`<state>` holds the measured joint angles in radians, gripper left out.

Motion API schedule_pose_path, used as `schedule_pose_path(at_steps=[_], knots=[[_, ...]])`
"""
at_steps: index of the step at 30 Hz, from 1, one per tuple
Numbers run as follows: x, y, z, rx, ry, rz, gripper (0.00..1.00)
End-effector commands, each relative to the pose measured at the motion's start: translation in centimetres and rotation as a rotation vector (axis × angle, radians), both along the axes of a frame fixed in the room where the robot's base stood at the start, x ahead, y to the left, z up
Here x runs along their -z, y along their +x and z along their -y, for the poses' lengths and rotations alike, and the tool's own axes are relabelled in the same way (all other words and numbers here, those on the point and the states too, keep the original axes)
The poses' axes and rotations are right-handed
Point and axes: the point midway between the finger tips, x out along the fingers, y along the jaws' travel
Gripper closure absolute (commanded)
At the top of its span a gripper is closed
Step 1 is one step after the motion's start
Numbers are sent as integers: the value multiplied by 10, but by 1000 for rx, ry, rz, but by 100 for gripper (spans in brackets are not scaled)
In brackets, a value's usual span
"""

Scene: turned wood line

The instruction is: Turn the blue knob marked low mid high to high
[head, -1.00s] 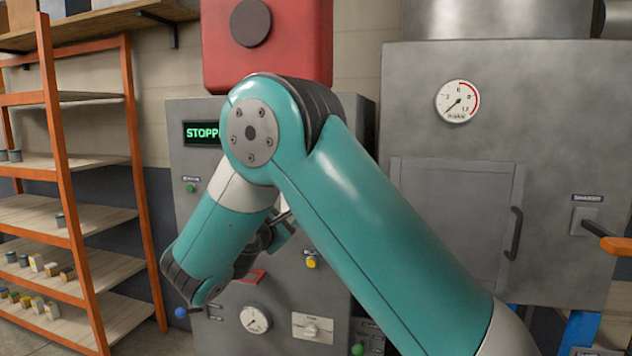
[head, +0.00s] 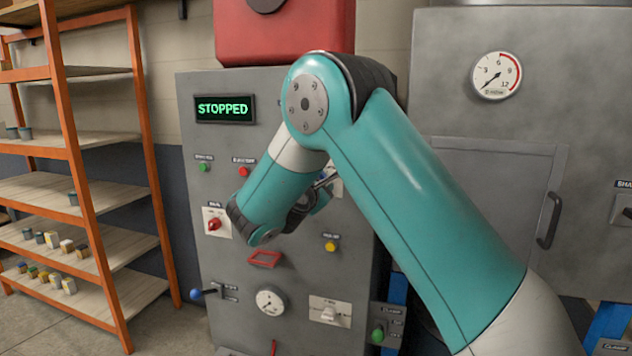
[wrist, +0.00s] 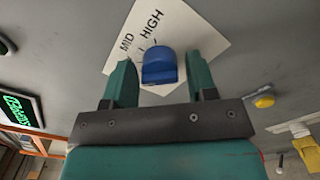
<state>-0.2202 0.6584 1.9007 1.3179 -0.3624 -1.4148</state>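The blue knob (wrist: 160,68) sits on a tilted white plate (wrist: 195,28) in the wrist view. The words MID and HIGH show on the plate; the word LOW is hidden. Exactly where the knob points is hard to tell. My gripper (wrist: 161,80) is open, with one teal finger on each side of the knob and a small gap on both sides. In the head view my gripper (head: 320,200) is at the grey panel, partly behind my arm. An edge of the white plate (head: 336,187) shows there, but the knob is hidden.
The grey panel (head: 225,270) carries a STOPPED display (head: 224,109), a red knob (head: 214,224), a yellow button (head: 330,246), a dial gauge (head: 270,301) and a blue-tipped lever (head: 197,293). An orange shelf (head: 75,180) stands left. A grey oven-like cabinet (head: 490,130) is right.

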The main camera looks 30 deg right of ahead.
Motion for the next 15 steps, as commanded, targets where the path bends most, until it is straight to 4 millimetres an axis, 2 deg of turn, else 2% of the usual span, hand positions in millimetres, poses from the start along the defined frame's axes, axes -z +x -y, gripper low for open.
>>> schedule_pose_path(at_steps=[1, 4, 5, 15], knots=[[0, 0, 0, 0, 0, 0, 60], [0, 0, -1, 0, 0, 0, 83], [0, 0, -1, -1, 0, 0, 86], [2, 0, -3, -3, 23, 30, 86]])
